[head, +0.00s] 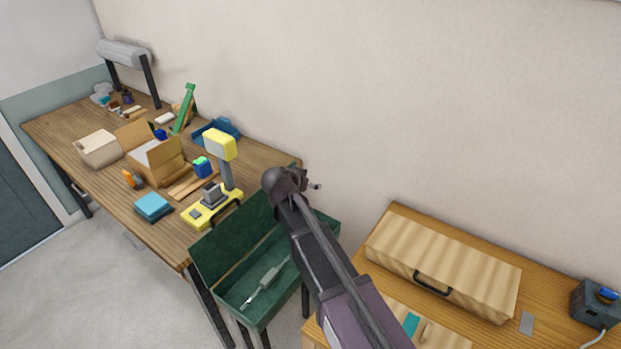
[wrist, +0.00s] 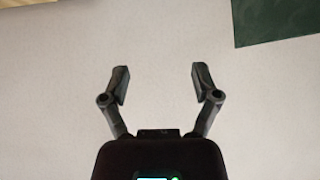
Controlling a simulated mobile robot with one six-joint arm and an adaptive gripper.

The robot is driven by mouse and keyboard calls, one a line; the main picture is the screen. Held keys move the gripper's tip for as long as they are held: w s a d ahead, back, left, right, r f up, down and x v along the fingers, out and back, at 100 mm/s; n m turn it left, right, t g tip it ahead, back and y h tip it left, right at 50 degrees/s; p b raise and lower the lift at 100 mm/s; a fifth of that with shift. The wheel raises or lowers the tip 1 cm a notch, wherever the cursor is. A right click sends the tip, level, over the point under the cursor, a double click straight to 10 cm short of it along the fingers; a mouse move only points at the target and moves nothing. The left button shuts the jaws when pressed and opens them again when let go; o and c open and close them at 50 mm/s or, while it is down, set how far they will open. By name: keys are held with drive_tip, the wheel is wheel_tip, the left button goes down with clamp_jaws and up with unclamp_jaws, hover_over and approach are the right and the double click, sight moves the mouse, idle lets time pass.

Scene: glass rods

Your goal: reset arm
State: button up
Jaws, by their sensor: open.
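My gripper shows in the wrist view (wrist: 158,84) with its two dark fingers spread wide and nothing between them. Behind the fingers is a plain pale surface. In the head view my dark arm reaches up from the bottom, and its end is near the right end of the long wooden workbench (head: 60,130), in front of the wall. The fingers are mostly hidden there. The open green case (head: 235,282) lies below and left of the arm, with a grey and white tool (head: 262,285) in it. The arm covers part of the case's right side.
A yellow stand device (head: 215,205), a blue block (head: 153,206) and an open cardboard box (head: 160,160) stand on the workbench. A striped wooden case (head: 440,265) with a black handle and a dark box device (head: 597,304) stand on the right table. The wall area above is free.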

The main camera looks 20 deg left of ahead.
drive_tip(key=s+d+f+g, duration=0.2)
drive_tip(key=d, duration=0.9)
drive_tip(key=s+d+f+g, duration=0.2)
drive_tip(key=d+g, duration=0.1)
drive_tip(key=d, duration=0.9)
drive_tip(key=s+d+f+n+g, duration=0.1)
drive_tip(key=s+d+f+g, duration=0.1)
drive_tip(key=d, duration=0.9)
drive_tip(key=shift+s+d+f+g, duration=0.25)
drive_tip(key=shift+s+d+g, duration=0.1)
drive_tip(key=shift+s+g, duration=0.2)
drive_tip(key=shift+n+g+y, duration=0.7)
drive_tip(key=shift+g+y, duration=0.2)
drive_tip(key=shift+g, duration=0.05)
drive_tip(key=s+d, duration=0.4)
drive_tip(key=d, duration=0.1)
drive_tip(key=s+d, duration=0.2)
drive_tip(key=s, duration=0.1)
drive_tip(key=shift+d+f, duration=0.25)
drive_tip(key=shift+f, duration=0.1)
drive_tip(key=shift+s+d, duration=0.2)
drive_tip(key=shift+s, duration=0.1)
